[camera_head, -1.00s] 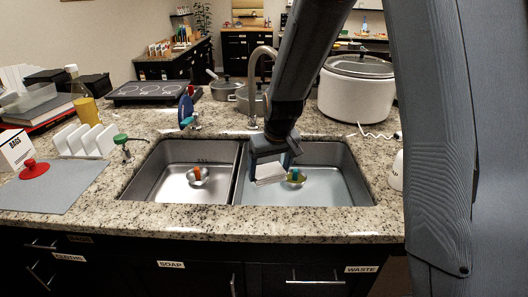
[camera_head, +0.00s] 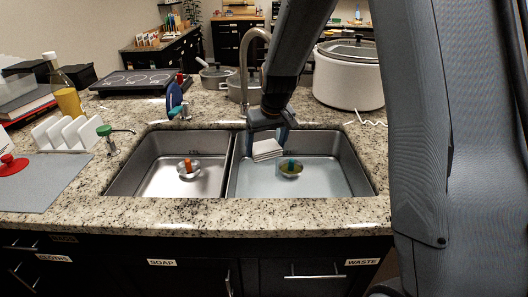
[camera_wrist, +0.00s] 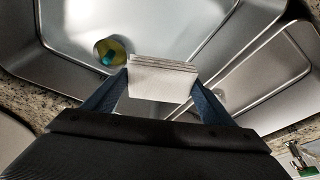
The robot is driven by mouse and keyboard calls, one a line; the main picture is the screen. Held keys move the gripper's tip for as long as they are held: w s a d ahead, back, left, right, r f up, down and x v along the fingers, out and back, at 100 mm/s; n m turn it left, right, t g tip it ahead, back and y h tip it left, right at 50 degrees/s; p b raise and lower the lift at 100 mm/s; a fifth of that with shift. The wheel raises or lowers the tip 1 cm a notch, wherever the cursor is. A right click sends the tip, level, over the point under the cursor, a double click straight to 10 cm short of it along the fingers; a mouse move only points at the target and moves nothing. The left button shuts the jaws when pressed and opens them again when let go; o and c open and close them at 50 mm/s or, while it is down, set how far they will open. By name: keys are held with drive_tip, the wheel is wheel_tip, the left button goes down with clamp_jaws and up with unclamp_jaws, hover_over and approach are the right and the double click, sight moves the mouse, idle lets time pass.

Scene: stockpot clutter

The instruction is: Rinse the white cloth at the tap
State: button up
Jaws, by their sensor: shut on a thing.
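My gripper (camera_head: 268,137) is shut on the white cloth (camera_head: 267,150), which looks like a flat folded stack. In the wrist view the cloth (camera_wrist: 162,78) sits between the two blue-grey fingers (camera_wrist: 160,88). The gripper holds it over the right sink basin (camera_head: 340,180), above its floor. The tap (camera_head: 245,75) is a curved metal spout behind the basins, close behind my arm and partly hidden by it. I cannot see any running water.
The right basin's drain holds a teal and yellow piece (camera_head: 290,168); the left basin (camera_head: 140,178) has an orange one (camera_head: 188,164). A divider separates the basins.

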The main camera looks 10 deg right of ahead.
drive_tip(key=w+d+f+b, duration=0.1)
drive_tip(key=w+d+b, duration=0.1)
drive_tip(key=w, duration=0.5)
drive_tip(key=shift+w+d+f+b, duration=0.3)
drive_tip(key=shift+d+f+b, duration=0.05)
drive_tip(key=shift+d+b, duration=0.1)
drive_tip(key=shift+s, duration=0.1)
idle(0.4)
drive_tip(key=shift+s+a+p, duration=0.5)
drive_tip(key=shift+s+p, duration=0.05)
drive_tip(key=shift+s, duration=0.65)
drive_tip(key=shift+s+a+p, duration=0.45)
drive_tip(key=shift+s+p, duration=0.05)
drive_tip(key=shift+s, duration=0.75)
drive_tip(key=shift+s+a+p, duration=0.5)
drive_tip(key=shift+s+p, duration=0.05)
drive_tip(key=shift+s, duration=0.65)
drive_tip(key=shift+r, duration=0.1)
drive_tip(key=s+r+p, duration=0.1)
drive_tip(key=s+a+r+p, duration=0.1)
drive_tip(key=s+p, duration=0.1)
drive_tip(key=s+r+p, duration=0.1)
drive_tip(key=shift+s+a+r, duration=0.15)
drive_tip(key=shift+a+r, duration=0.15)
drive_tip(key=shift+r, duration=0.05)
drive_tip(key=shift+s+a+r+p, duration=0.1)
drive_tip(key=shift+s+p, duration=0.15)
drive_tip(key=shift+p, duration=0.15)
